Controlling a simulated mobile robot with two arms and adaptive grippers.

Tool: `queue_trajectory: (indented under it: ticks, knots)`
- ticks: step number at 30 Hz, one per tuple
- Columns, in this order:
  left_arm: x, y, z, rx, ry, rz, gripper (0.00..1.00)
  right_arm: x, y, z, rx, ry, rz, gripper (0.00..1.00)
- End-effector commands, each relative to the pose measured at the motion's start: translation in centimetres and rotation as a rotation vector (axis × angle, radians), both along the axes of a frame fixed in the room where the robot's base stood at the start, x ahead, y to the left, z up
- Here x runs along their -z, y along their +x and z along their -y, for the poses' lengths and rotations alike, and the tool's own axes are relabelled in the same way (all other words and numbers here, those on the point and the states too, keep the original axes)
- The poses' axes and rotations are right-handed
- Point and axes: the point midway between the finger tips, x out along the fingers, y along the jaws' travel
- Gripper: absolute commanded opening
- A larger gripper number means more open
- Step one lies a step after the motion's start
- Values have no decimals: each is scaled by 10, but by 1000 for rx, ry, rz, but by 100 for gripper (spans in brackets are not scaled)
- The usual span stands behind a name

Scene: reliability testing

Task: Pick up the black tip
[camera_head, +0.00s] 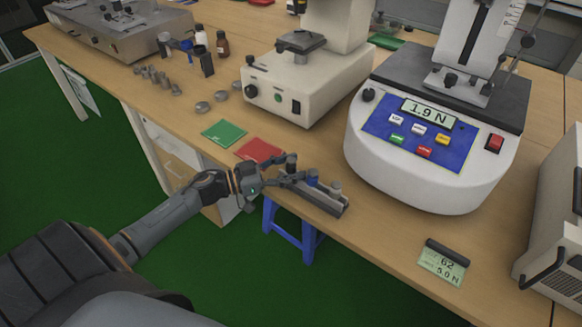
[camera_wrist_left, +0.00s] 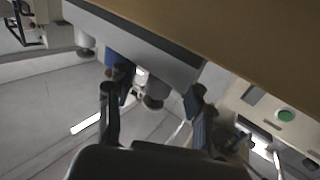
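A small grey rack (camera_head: 322,203) lies near the table's front edge in the head view, holding a black tip (camera_head: 291,161), a blue tip (camera_head: 312,177) and a grey tip (camera_head: 336,187) in a row. My left gripper (camera_head: 291,178) is at the rack's left end, beside the black tip. In the left wrist view the picture is upside down; the two fingers of my left gripper (camera_wrist_left: 153,92) are apart, and the dark tip (camera_wrist_left: 153,102) shows between them, apparently untouched. The rack (camera_wrist_left: 140,42) crosses above it. My right gripper is in neither view.
A green mat (camera_head: 223,132) and a red mat (camera_head: 258,150) lie behind the gripper. A force tester with a display (camera_head: 428,112) stands to the right, and a small display device (camera_head: 443,262) lies at the front. A blue stool (camera_head: 290,236) is under the table.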

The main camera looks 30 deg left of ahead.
Motion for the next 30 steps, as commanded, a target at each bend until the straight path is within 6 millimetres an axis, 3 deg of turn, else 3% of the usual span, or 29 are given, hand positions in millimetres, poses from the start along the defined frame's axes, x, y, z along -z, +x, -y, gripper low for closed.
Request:
queue_trajectory:
  ticks: [1, 7, 20, 26, 30]
  knots:
    - [0, 0, 0, 0, 0, 0, 40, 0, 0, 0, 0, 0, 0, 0]
    - [0, 0, 0, 0, 0, 0, 0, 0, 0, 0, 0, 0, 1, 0]
    - [-6, 0, 0, 0, 1, 1, 0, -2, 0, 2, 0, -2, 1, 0]
    - [-31, -1, 0, 2, 4, 2, 0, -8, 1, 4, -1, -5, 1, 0]
    - [-53, -13, 14, 5, 2, -1, 0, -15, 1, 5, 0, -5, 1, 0]
